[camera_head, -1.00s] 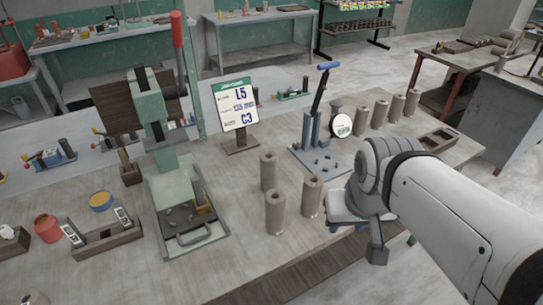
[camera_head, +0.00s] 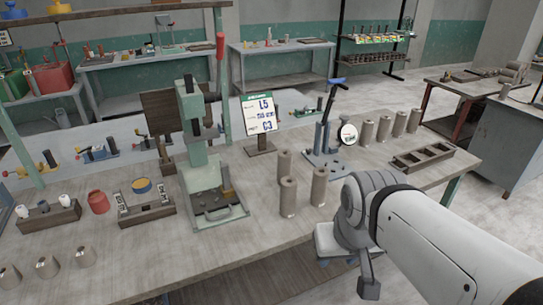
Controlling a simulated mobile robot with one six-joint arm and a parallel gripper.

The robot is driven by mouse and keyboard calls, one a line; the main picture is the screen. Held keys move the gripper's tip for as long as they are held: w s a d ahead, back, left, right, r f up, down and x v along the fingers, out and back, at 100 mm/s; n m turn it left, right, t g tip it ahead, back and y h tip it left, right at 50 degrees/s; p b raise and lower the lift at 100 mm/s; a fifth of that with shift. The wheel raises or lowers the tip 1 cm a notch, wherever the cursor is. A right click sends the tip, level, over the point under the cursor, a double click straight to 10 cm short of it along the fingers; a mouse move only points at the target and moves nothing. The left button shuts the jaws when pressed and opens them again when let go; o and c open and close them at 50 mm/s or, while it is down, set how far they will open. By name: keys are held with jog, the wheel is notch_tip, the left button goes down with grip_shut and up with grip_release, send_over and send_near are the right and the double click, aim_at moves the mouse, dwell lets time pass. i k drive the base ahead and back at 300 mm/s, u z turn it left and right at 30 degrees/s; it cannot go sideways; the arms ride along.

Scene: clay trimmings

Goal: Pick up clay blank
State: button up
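Brown-grey hollow clay cylinders stand upright on the workbench. Three are grouped near the middle: a rear one (camera_head: 284,166), a front left one (camera_head: 288,197) and a front right one (camera_head: 319,187). Several more (camera_head: 384,129) stand in a row at the back right. I cannot tell which one is the clay blank. My gripper (camera_head: 347,275) hangs below my wrist at the lower right, in front of the bench's front edge and apart from the cylinders. Its fingers look spread with nothing between them. My arm hides part of the bench.
A green press (camera_head: 190,140) stands left of the grouped cylinders, with a sign (camera_head: 261,118) behind. A blue-handled lever tool (camera_head: 325,130) stands behind them. Small clay pieces (camera_head: 47,266) stand at the front left. Bare bench lies between.

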aim_at(284, 158)
jog(key=i, duration=1)
jog(key=u, duration=0.05)
